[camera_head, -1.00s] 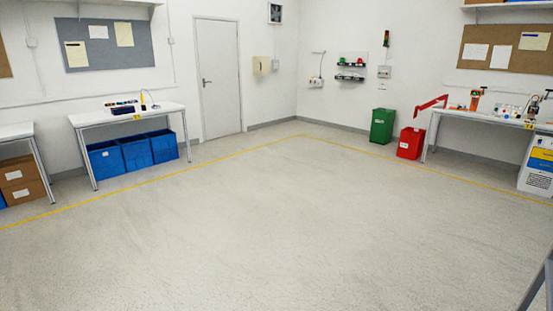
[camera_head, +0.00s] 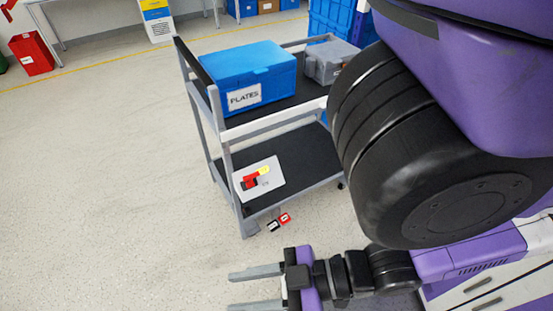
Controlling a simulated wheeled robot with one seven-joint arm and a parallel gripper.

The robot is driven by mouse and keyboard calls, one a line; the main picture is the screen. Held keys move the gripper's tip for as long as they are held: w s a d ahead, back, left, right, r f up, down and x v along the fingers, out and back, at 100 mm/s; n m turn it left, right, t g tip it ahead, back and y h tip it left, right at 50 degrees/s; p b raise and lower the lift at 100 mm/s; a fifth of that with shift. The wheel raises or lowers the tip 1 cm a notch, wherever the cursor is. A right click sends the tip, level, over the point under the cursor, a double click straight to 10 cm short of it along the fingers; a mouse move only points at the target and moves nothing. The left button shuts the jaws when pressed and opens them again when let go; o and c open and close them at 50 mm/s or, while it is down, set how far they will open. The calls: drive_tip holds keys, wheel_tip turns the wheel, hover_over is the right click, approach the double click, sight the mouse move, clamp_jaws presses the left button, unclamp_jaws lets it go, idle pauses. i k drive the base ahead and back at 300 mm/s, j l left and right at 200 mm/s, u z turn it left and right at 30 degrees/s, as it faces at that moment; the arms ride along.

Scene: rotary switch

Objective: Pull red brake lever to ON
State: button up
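A light grey plate (camera_head: 268,188) sits on the lower shelf of a cart in the head view. It carries a small switch with a red handle (camera_head: 257,177), a yellow part and a dark part. The marks on the plate are too small to read, so I cannot tell the lever's setting. My gripper (camera_head: 231,290) is at the bottom of the view, its two grey fingers pointing left and spread apart with nothing between them. It is apart from the plate, which appears above it in the picture.
The cart (camera_head: 242,129) has a blue box labelled PLATES (camera_head: 247,80) and a grey case (camera_head: 327,62) on top. Small red and black tags (camera_head: 279,222) show near its lower front edge. A red bin (camera_head: 32,54) stands far left. Floor left of the cart is clear.

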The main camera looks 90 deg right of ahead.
sight(251, 183)
drive_tip(key=j+z, duration=0.1)
drive_tip(key=z, duration=1.7)
drive_tip(key=k+l+z, duration=0.35)
drive_tip(key=k+j+u, duration=0.1)
drive_tip(key=u, duration=0.6)
drive_tip(key=j+u, duration=0.25)
drive_tip(key=u, duration=0.2)
